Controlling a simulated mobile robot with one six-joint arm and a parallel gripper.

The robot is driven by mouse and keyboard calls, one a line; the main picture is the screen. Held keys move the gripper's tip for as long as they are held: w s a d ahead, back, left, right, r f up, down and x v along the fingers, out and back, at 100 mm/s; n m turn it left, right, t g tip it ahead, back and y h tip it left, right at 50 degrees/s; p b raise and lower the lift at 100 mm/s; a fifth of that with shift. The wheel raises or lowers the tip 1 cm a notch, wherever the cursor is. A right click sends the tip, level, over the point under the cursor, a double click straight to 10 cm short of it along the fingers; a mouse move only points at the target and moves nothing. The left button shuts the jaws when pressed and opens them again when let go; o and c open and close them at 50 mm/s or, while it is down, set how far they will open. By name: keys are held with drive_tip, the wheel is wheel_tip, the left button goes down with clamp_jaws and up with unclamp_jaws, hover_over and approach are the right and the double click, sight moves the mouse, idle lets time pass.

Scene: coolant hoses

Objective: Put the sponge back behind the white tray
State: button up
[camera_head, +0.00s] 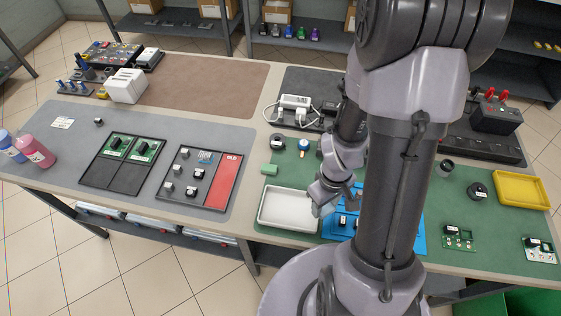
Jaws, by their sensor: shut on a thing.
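My gripper (326,203) is low at the right end of the white tray (287,209), partly hidden by my arm. It is shut on a small pale blue-green thing (322,211), which looks like the sponge, though it is too small and covered to be certain. This thing is at the tray's right rim; I cannot tell whether it touches the tray. The white tray is shallow, looks empty and lies near the front edge of the green mat. A small green block (269,169) lies on the mat just behind the tray's left part.
A blue board (418,240) lies right of the tray, partly behind my arm. A round gauge (303,146) and a small dark-and-white part (278,142) stand farther back. A yellow tray (521,190) is at the far right. Some bare green mat lies behind the white tray.

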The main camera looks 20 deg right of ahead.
drive_tip(key=b, duration=0.3)
hover_over(302, 174)
drive_tip(key=shift+a+f, duration=0.1)
drive_tip(key=shift+f, duration=0.7)
wheel_tip(302, 174, down, 4)
drive_tip(key=shift+r+b, duration=0.2)
drive_tip(key=shift+b, duration=0.5)
drive_tip(key=shift+r, duration=0.1)
drive_tip(key=shift+f, duration=0.2)
drive_tip(key=o, duration=1.2)
drive_tip(key=shift+r, duration=0.1)
